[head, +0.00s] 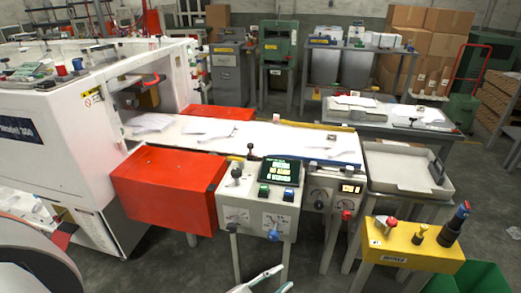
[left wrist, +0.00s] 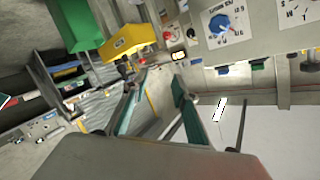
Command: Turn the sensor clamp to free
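No label I can read marks the sensor clamp, so I cannot tell which control it is. The grey control box (head: 258,211) carries a blue knob (head: 274,235) low on its front, black-topped levers and a dark screen (head: 282,171). A red knob (head: 346,214) sits on the unit to its right. A blue knob (left wrist: 219,24) on a labelled plate shows in the left wrist view. My left gripper (head: 272,283) is at the bottom edge of the head view, below and apart from the box. Its fingers (left wrist: 157,98) are spread and empty. My right gripper is not seen.
A red cover (head: 165,188) stands left of the control box. A yellow box (head: 412,247) with several buttons stands at the lower right, near a green bin (head: 470,279). A white tray (head: 405,168) lies behind it. Open floor shows between the supports.

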